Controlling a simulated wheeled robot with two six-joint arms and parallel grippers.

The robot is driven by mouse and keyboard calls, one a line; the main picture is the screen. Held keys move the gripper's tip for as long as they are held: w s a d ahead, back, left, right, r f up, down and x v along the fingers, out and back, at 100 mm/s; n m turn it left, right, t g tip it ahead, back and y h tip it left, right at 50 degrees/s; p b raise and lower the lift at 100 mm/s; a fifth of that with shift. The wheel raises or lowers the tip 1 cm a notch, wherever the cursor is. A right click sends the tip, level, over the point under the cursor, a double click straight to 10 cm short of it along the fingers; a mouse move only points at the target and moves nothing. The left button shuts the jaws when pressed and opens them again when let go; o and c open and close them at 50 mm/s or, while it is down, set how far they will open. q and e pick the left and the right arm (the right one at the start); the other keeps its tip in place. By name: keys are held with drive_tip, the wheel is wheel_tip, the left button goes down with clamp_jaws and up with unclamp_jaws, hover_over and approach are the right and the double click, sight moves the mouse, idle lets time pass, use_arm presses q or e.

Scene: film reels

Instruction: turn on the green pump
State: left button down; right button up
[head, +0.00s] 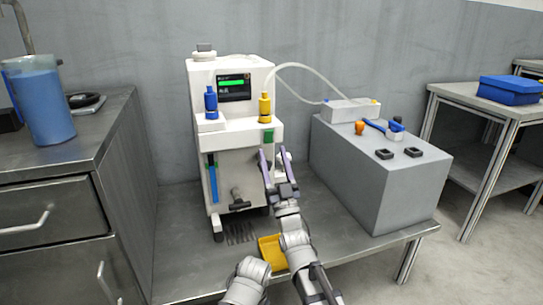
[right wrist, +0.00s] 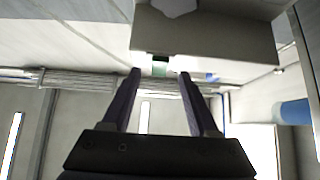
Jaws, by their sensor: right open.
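A white machine (head: 232,130) with a small green-lit display (head: 234,84) stands on the steel table against the wall. It carries a blue-capped bottle and a yellow one. A small green part (head: 268,137) sits on the right of its front ledge. My right gripper (head: 273,157) is open and empty, just below and in front of that green part. My left gripper is not in view.
A grey block (head: 385,185) with small tools and black pieces on top stands to the right. A yellow tray (head: 272,250) lies below my right arm. A steel cabinet (head: 60,200) with a blue jug (head: 45,105) is at left.

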drive_tip(key=b+v, duration=0.2)
drive_tip(key=v, duration=0.2)
drive_tip(key=shift+s+f, duration=0.15)
drive_tip(key=shift+f, duration=0.05)
wheel_tip(320, 180, down, 12)
drive_tip(key=a+g+h+p, duration=0.1)
drive_tip(key=g+h+p, duration=0.4)
drive_tip(key=g+p, duration=0.8)
drive_tip(key=s+d+f+g+h+p, duration=0.1)
drive_tip(key=s+d+g+h+p, duration=0.15)
drive_tip(key=s+g+p, duration=0.6)
drive_tip(key=s+d+f+g+h+p, duration=0.1)
drive_tip(key=s+d+g+h, duration=0.2)
drive_tip(key=s, duration=1)
wheel_tip(320, 180, up, 38)
drive_tip(key=y+p, duration=0.1)
drive_tip(key=p, duration=3.6)
drive_tip(key=shift+f+g+p, duration=0.25)
drive_tip(key=shift+g+p, duration=0.1)
drive_tip(key=shift+g, duration=0.1)
